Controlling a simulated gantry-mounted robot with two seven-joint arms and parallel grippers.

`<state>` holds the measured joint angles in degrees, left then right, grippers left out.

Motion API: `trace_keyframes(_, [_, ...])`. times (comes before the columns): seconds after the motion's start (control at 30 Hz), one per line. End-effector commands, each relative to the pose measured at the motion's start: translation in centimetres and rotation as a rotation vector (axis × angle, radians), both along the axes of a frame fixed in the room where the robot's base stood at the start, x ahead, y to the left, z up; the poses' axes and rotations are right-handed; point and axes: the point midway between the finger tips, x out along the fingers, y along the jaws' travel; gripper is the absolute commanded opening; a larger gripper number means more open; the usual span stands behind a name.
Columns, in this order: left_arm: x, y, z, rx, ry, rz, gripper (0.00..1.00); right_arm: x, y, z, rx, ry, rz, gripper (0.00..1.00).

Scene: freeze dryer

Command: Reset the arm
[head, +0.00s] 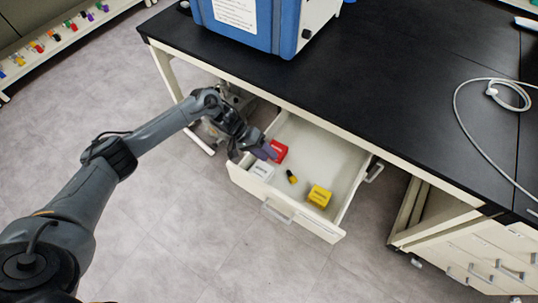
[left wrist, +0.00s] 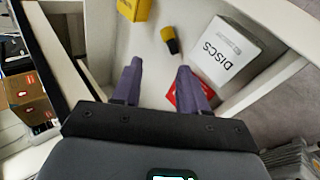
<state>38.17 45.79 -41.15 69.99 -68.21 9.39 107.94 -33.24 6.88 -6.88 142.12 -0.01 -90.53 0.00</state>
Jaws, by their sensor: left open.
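My left arm reaches in from the left in the head view. Its gripper (head: 256,150) is over the left part of an open drawer (head: 333,158). In the left wrist view the two purple fingers (left wrist: 157,82) are apart with nothing held between them. A red box (head: 279,151) lies close to the fingertips and is partly hidden behind one finger in the left wrist view (left wrist: 188,98). My right gripper is not in view.
The drawer also holds a white box marked DISCS (left wrist: 222,52), a small black and yellow item (head: 291,177) and a yellow box (head: 319,196). A black bench top (head: 400,85) overhangs behind, bearing a blue machine (head: 245,28) and a white cable (head: 465,115). Floor in front is clear.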

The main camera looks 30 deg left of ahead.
Motion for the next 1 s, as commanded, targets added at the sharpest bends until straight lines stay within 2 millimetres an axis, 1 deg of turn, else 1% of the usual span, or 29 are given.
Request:
trace_keyframes(0.37, [0.0, -0.1, 0.0, 0.000, -0.001, -0.001, 0.43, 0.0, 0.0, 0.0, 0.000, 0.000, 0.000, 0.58])
trace_keyframes(0.47, [-0.2, -0.8, -0.4, 0.009, -0.025, -0.019, 0.43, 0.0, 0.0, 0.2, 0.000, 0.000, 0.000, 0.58])
trace_keyframes(0.57, [-0.5, -3.1, -1.1, 0.038, -0.100, -0.071, 0.43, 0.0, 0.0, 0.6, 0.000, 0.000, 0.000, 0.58])
trace_keyframes(0.67, [-1.2, -6.8, -1.9, 0.088, -0.236, -0.149, 0.43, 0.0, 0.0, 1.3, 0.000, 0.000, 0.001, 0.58])
trace_keyframes(0.7, [-1.6, -8.6, -2.1, 0.113, -0.305, -0.179, 0.43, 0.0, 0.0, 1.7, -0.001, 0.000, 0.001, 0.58])
trace_keyframes(0.77, [-2.3, -11.3, -1.9, 0.162, -0.417, -0.217, 0.43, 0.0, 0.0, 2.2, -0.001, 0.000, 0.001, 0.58])
trace_keyframes(0.8, [-2.8, -13.1, -1.6, 0.199, -0.490, -0.235, 0.43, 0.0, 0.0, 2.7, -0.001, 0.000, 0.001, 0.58])
trace_keyframes(0.87, [-3.7, -15.2, -0.6, 0.265, -0.590, -0.247, 0.43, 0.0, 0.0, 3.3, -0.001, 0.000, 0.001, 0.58])
trace_keyframes(0.9, [-4.3, -16.1, 0.3, 0.316, -0.644, -0.245, 0.43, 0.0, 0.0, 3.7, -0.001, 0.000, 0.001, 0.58])
trace_keyframes(0.97, [-5.5, -16.8, 1.7, 0.398, -0.700, -0.236, 0.43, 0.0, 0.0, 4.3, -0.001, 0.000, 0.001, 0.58])
trace_keyframes(1.0, [-6.4, -16.8, 2.7, 0.457, -0.719, -0.224, 0.43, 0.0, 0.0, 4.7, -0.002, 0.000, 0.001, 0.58])
